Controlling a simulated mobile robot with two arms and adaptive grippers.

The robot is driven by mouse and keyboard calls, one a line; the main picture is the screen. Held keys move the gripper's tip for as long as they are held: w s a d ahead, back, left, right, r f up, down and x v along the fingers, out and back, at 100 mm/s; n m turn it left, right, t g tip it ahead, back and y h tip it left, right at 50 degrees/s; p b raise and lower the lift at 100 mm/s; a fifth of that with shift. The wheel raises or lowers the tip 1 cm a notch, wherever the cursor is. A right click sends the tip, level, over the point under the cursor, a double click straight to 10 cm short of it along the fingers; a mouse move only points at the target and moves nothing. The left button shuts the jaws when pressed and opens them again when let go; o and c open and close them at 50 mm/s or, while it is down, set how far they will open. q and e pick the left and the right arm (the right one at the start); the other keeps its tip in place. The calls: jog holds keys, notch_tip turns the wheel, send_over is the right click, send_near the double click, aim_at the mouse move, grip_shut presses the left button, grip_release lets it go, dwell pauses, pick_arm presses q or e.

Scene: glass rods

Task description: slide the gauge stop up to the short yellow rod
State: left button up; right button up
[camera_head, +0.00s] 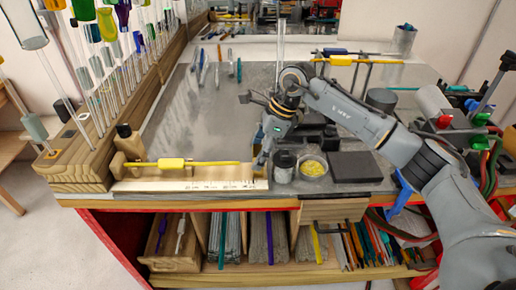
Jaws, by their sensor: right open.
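The wooden gauge (190,184), with a printed scale on its front, lies along the bench's front edge. The short yellow rod (185,162) lies lengthwise on it, with a thicker yellow part toward the left. My right gripper (262,158) reaches down at the gauge's right end, just right of the rod's tip. Its jaws are open. The gauge stop is hard to make out; it may be partly hidden by the fingers there, and I cannot tell whether they touch it. My left gripper is out of view.
A small dark jar (284,167), a dish of yellow bits (313,167) and a dark square pad (355,166) stand right of the gripper. A wooden rack (80,168) of upright glass rods lines the left side. The bench's middle left is mostly clear.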

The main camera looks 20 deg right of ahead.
grip_shut()
jog(key=shift+w+a+f, duration=0.1)
jog(key=shift+a, duration=0.3)
jog(key=a+b, duration=0.1)
jog(key=w+a, duration=0.1)
jog(key=a, duration=0.1)
jog(key=shift+a+b, duration=0.1)
jog(key=shift+b, duration=0.25)
grip_release()
